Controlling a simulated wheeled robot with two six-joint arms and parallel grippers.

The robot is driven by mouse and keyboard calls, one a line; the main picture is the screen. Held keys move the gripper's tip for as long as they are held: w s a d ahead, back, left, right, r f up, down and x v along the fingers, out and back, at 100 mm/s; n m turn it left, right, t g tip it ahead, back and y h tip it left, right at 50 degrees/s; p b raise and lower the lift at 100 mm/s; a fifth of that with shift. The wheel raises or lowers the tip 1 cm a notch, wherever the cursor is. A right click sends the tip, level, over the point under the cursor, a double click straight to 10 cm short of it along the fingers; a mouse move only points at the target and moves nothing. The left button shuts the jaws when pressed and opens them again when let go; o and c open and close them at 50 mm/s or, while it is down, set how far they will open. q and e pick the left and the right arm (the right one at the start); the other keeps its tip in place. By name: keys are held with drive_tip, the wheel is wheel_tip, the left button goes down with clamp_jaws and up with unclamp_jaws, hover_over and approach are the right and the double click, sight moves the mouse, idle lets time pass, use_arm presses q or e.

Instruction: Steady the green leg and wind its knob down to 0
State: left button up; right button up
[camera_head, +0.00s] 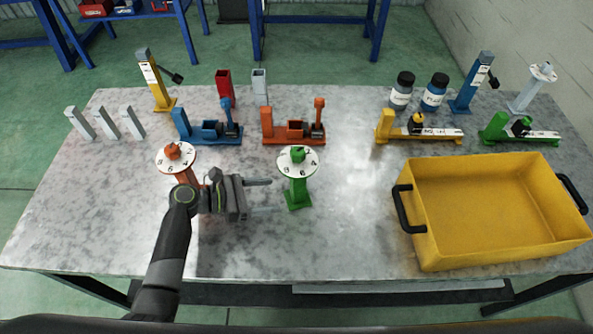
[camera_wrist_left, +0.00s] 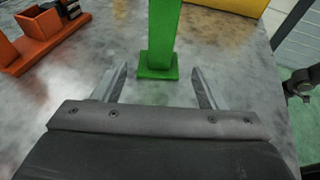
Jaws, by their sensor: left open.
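The green leg (camera_head: 298,191) stands upright on the table, with a white numbered dial (camera_head: 311,163) and a green knob (camera_head: 298,154) on top. The knob's exact reading is too small to tell. My left gripper (camera_head: 264,196) is open and empty, just left of the green leg, its fingers pointing at the post. In the left wrist view, the lower green post and its square foot (camera_wrist_left: 158,72) show ahead between the two fingertips (camera_wrist_left: 160,88), not touching them. The dial and knob are out of that view. My right gripper is not in view.
An orange leg (camera_head: 185,176) with a similar dial stands behind my left wrist. Orange (camera_head: 292,138) and blue (camera_head: 208,137) fixtures stand behind. A yellow crate (camera_head: 440,245) with black handles fills the right side. The front middle of the table is clear.

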use_arm(q)
drive_tip(key=shift+a, duration=0.15)
drive_tip(key=o, duration=0.6)
drive_tip(key=shift+c, duration=0.2)
drive_tip(key=v, duration=1.2)
drive_tip(key=shift+s, duration=0.1)
